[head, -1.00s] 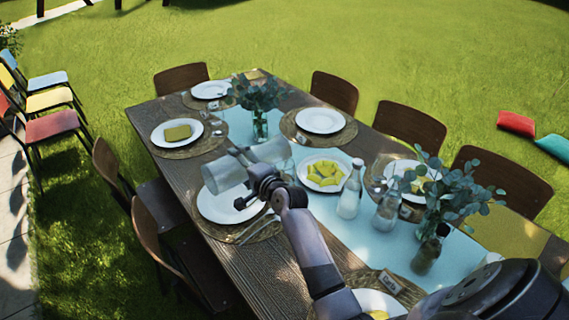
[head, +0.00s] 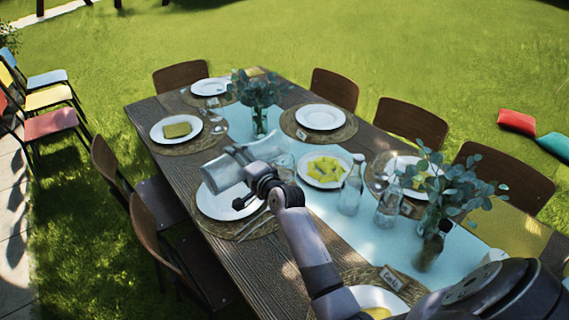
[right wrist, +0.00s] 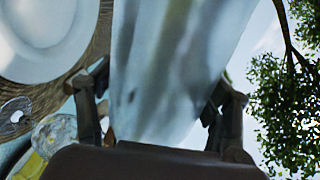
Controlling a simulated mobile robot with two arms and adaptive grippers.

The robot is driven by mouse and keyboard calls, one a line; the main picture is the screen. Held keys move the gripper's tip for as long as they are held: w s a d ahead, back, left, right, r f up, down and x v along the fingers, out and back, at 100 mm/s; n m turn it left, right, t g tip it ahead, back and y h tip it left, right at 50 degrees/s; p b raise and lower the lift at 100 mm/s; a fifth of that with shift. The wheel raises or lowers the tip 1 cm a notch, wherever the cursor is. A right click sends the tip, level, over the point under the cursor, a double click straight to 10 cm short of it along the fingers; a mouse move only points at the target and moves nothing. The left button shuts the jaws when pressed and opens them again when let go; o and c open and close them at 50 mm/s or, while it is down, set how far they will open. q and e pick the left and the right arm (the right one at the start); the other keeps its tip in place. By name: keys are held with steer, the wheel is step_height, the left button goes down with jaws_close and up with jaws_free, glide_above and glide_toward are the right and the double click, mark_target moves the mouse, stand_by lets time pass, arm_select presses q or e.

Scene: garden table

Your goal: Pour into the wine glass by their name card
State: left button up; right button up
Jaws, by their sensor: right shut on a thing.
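My right gripper (head: 262,178) is shut on a clear, bluish glass vessel (head: 226,168), held tilted nearly on its side above the near-left place setting. In the right wrist view the vessel (right wrist: 175,70) fills the space between the fingers. A clear glass shape (head: 284,160) shows just right of the vessel; I cannot tell whether it is a wine glass or part of the vessel. A name card (head: 392,279) stands at the front setting, and another small card (head: 205,113) shows by the far-left plate. No poured stream is clear. My left gripper is out of view.
The wooden table (head: 150,115) carries several white plates on woven mats and a pale blue runner (head: 330,208). A plate of yellow food (head: 324,170), a clear bottle (head: 351,190), a carafe (head: 388,208), a dark bottle (head: 430,250) and leafy vases crowd the middle. Chairs surround the table.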

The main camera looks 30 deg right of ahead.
steer(key=shift+a+f+n+h+b, duration=0.15)
steer(key=shift+f+n+h+b, duration=0.25)
steer(key=shift+f+b, duration=0.5)
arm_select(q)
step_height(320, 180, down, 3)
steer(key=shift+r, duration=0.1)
arm_select(e)
steer(key=shift+w+a+n, duration=0.1)
steer(key=shift+n, duration=0.2)
